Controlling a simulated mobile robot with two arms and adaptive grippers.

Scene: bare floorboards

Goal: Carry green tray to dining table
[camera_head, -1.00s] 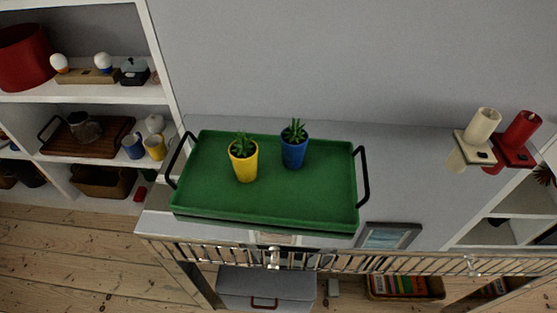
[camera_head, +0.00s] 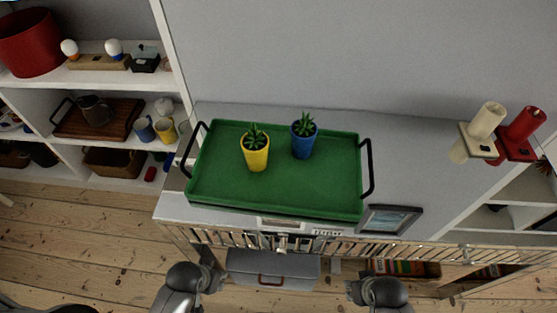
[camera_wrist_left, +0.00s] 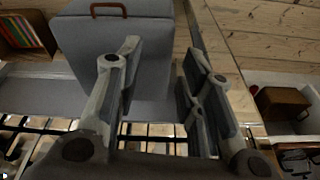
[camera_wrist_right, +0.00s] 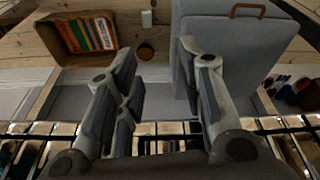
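The green tray (camera_head: 315,190) lies flat on a light-topped cabinet (camera_head: 230,112) against the wall. It has a black handle at its left end (camera_head: 190,150) and another at its right end (camera_head: 369,168). A yellow pot with a plant (camera_head: 256,158) and a blue pot with a plant (camera_head: 302,145) stand upright on it. My left gripper (camera_head: 212,272) is open and empty, in front of the cabinet's near edge; its fingers show apart in the left wrist view (camera_wrist_left: 163,65). My right gripper (camera_head: 354,288) is likewise open and empty there, as in the right wrist view (camera_wrist_right: 157,65). No dining table is visible.
A railing (camera_head: 370,247) runs along the cabinet's front. A framed picture (camera_head: 391,219) lies close to the tray's right front corner. Candles (camera_head: 487,121) are on the right. A shelf (camera_head: 95,75) stands at left. A grey box (camera_head: 272,268) sits below; bare floor is at left.

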